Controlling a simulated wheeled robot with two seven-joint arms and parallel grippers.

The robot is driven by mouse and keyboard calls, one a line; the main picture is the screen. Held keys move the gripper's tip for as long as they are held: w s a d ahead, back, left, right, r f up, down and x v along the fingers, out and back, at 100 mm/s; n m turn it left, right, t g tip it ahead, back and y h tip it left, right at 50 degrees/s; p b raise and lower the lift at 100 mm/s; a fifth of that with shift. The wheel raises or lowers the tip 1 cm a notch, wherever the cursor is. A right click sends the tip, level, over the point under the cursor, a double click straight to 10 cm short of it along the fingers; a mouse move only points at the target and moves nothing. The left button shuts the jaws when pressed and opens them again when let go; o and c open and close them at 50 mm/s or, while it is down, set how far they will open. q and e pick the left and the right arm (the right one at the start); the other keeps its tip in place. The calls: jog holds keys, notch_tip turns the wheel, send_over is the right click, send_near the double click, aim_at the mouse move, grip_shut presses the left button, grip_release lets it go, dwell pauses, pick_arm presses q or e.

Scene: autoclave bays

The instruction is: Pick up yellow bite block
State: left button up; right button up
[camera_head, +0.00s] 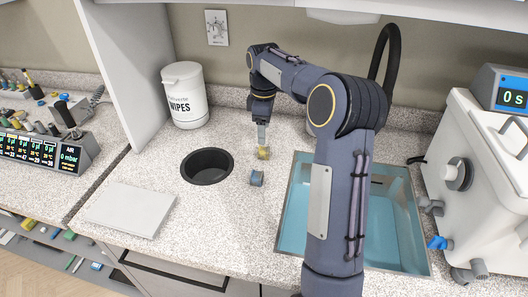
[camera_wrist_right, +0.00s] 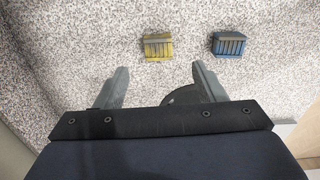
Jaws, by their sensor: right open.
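The yellow bite block (camera_head: 263,153) lies on the speckled counter between the bin opening and the sink. It also shows in the right wrist view (camera_wrist_right: 157,48), upper middle, ribbed on one side. My right gripper (camera_head: 262,138) points down close to it in the head view. In the right wrist view my right gripper's fingers (camera_wrist_right: 160,68) are apart with nothing between them, and the yellow block lies beyond the tips, roughly centred in the gap. The head view does not show whether they touch. My left gripper is not in view.
A similar blue block (camera_head: 257,178) lies nearby, nearer to me. A dark round opening (camera_head: 207,168) is to the left, a white wipes tub (camera_head: 185,95) behind it and a pale flat slab (camera_head: 131,209) front left. The sink (camera_head: 285,225) is on the right, partly behind my arm.

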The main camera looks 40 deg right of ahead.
aim_at(264, 149)
notch_tip(264, 149, down, 8)
jog(key=shift+w+d+r+p, duration=0.1)
jog(key=shift+p, duration=0.2)
jog(key=shift+c, duration=0.4)
jog(key=c, duration=1)
